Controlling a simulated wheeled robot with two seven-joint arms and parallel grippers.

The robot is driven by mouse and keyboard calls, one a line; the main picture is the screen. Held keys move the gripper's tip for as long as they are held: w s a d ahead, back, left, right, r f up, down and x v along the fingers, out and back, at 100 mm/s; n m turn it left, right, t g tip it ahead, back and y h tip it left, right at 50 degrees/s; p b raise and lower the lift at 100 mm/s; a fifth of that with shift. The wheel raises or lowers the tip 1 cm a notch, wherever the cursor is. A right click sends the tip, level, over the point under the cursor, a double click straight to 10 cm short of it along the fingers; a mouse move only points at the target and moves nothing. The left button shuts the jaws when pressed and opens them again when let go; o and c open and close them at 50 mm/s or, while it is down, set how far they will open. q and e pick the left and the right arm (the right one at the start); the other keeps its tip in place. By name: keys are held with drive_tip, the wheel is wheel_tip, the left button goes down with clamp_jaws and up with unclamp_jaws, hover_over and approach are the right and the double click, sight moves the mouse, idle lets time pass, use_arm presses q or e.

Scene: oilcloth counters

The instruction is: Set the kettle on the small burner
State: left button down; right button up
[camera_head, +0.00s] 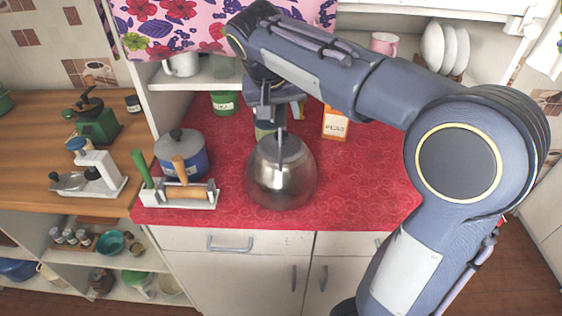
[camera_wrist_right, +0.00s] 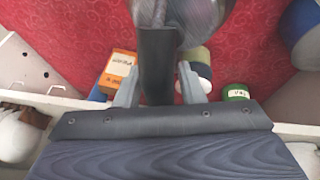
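The shiny steel kettle (camera_head: 282,178) is on or just above the red cloth near the counter's front edge; I cannot tell if its base touches. Its body also shows at the top of the right wrist view (camera_wrist_right: 200,14). My right gripper (camera_head: 279,118) is above it, pointing down. In the right wrist view the gripper's fingers (camera_wrist_right: 158,88) are close against both sides of the kettle's dark handle (camera_wrist_right: 158,50), so it looks shut on it. I cannot make out a small burner. My left gripper is not in view.
A blue pot (camera_head: 190,160) and a white utensil rack (camera_head: 180,198) stand left of the kettle. An orange box (camera_head: 335,124) and a green tin (camera_head: 224,103) stand behind. A wooden counter (camera_head: 40,135) at left holds a white scale-like device (camera_head: 95,172) and a green grinder (camera_head: 98,127).

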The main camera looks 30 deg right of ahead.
clamp_jaws()
drive_tip(key=shift+r, duration=0.1)
idle(1.0)
